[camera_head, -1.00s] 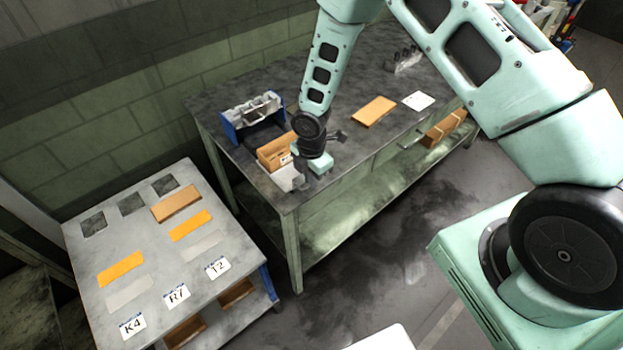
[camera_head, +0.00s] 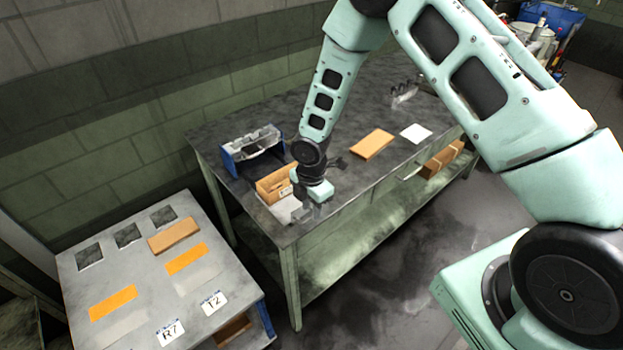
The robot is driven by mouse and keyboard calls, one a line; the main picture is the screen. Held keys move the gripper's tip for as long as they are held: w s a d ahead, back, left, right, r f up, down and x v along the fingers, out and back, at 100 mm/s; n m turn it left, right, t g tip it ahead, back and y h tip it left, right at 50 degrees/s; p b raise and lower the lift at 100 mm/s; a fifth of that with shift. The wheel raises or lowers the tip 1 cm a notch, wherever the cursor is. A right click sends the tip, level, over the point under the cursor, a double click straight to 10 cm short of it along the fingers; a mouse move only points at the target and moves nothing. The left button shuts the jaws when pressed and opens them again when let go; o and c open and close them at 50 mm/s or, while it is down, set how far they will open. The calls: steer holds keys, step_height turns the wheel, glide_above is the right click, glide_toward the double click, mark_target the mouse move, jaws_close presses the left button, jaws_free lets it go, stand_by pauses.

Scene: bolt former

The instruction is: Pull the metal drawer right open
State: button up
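The metal workbench (camera_head: 352,185) stands in the middle of the view. A small pale bar, perhaps the drawer's handle (camera_head: 411,172), shows at its front edge, right of my gripper. The drawer front is dark and hard to make out, and I see no clear gap of an open drawer. My gripper (camera_head: 316,191) is over the left front part of the bench, beside an open wooden box. Its fingers are too small and too hidden by the wrist to tell whether they are open or shut.
The wooden box (camera_head: 272,187) and a blue-sided metal holder (camera_head: 232,160) stand at the bench's left end. A brown board (camera_head: 372,144) and white sheet (camera_head: 416,133) lie farther right. A lower grey table (camera_head: 140,265) with labels stands at left. The floor in front is clear.

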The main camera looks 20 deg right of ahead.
step_height(320, 180, up, 15)
steer(key=b, duration=0.2)
steer(key=shift+r, duration=0.15)
stand_by(0.3)
steer(key=s+a+r+m+b, duration=0.1)
steer(key=s+m, duration=0.3)
steer(key=s, duration=0.5)
steer(key=s+a+r+m+b, duration=0.2)
steer(key=s+m, duration=0.3)
steer(key=s, duration=0.4)
steer(key=s+a+r+m+b, duration=0.2)
steer(key=s+a+r+m, duration=0.1)
steer(key=s, duration=0.6)
steer(key=shift+a+m+y, duration=0.3)
steer(key=shift+a+m, duration=0.15)
steer(key=shift+m, duration=0.45)
